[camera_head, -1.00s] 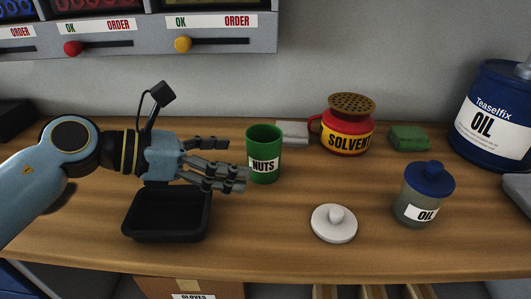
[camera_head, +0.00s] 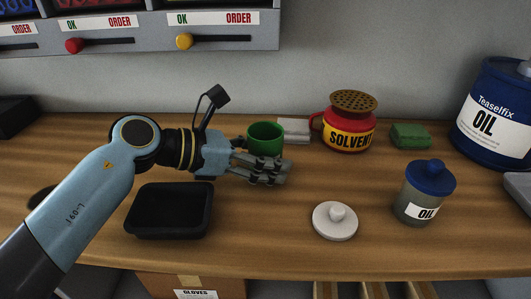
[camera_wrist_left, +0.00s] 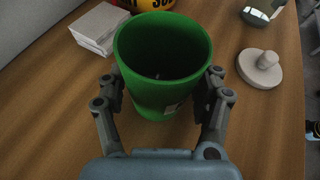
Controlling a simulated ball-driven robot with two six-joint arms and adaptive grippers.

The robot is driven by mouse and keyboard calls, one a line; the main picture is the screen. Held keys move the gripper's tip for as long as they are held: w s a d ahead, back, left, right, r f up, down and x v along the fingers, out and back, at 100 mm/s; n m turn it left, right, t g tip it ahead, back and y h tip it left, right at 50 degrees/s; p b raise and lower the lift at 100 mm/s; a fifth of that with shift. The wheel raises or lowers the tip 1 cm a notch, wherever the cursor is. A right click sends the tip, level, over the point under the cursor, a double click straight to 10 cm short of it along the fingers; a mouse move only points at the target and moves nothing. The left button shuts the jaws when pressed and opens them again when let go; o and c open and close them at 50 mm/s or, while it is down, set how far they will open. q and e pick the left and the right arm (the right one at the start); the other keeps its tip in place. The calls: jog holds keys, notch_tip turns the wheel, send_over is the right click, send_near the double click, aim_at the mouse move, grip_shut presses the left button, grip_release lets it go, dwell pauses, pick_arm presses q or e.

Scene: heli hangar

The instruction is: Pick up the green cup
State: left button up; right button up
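The green cup (camera_head: 265,135) stands upright on the wooden bench, its lower part and label hidden behind my fingers in the head view. In the left wrist view the cup (camera_wrist_left: 160,85) fills the space between the fingers and looks empty inside. My left gripper (camera_head: 262,158) is open, with fingers on either side of the cup. In the left wrist view the gripper (camera_wrist_left: 165,88) has its fingers very close to the cup's sides; I cannot tell whether they touch it. My right gripper is not in view.
A black tray (camera_head: 137,222) lies below my left arm. Behind the cup are a pale block (camera_head: 293,128) and a red solvent can (camera_head: 348,135). A white knobbed lid (camera_head: 335,222), an oil jar (camera_head: 424,185), a green block (camera_head: 410,136) and a blue oil drum (camera_head: 495,110) stand to the right.

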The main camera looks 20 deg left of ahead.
pick_arm(q)
jog(key=c, duration=1)
jog(key=shift+r, duration=0.1)
